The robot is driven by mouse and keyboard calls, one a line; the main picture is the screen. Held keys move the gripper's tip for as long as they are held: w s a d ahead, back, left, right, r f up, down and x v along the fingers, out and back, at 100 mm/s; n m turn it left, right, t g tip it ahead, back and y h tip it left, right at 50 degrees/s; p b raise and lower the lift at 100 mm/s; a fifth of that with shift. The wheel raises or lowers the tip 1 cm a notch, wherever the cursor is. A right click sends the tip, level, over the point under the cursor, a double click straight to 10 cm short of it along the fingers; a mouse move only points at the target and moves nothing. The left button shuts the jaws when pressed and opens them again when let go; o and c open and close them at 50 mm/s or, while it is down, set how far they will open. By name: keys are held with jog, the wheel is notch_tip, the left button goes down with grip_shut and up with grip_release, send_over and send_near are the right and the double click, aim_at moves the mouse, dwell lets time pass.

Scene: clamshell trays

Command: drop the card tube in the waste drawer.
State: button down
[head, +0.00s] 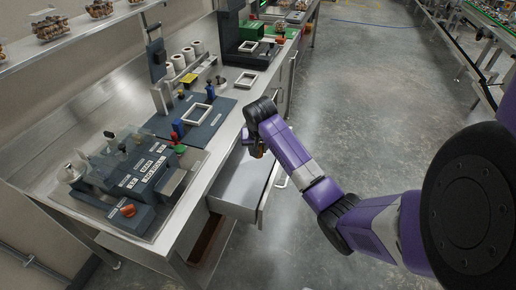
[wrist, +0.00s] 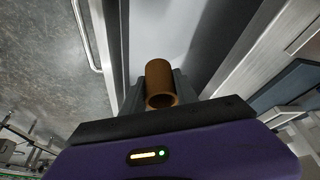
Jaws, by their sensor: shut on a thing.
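The card tube (wrist: 159,80) is a short brown hollow cylinder. In the wrist view it sits between the two dark fingers of my gripper (wrist: 155,88), which is shut on it. In the head view my gripper (head: 258,150) hangs at the bench's front edge, over the far part of an open drawer (head: 240,190); the tube is mostly hidden there by the arm. The drawer is pulled out below the worktop, with a pale grey inside that looks empty where visible. The drawer's inside also shows beyond the tube in the wrist view (wrist: 180,25).
The worktop (head: 203,178) carries a dark device with labelled blocks (head: 140,170), a blue-grey mat with a white frame (head: 196,114), and several white rolls (head: 188,54). A brown bin-like space (head: 208,240) lies under the drawer. The floor (head: 350,100) to the right is clear.

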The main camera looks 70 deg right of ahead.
jog(key=shift+f, duration=0.35)
jog(key=c, duration=0.9)
grip_release()
jog(key=shift+o, duration=0.2)
notch_tip(320, 180, up, 8)
jog(key=p, duration=0.7)
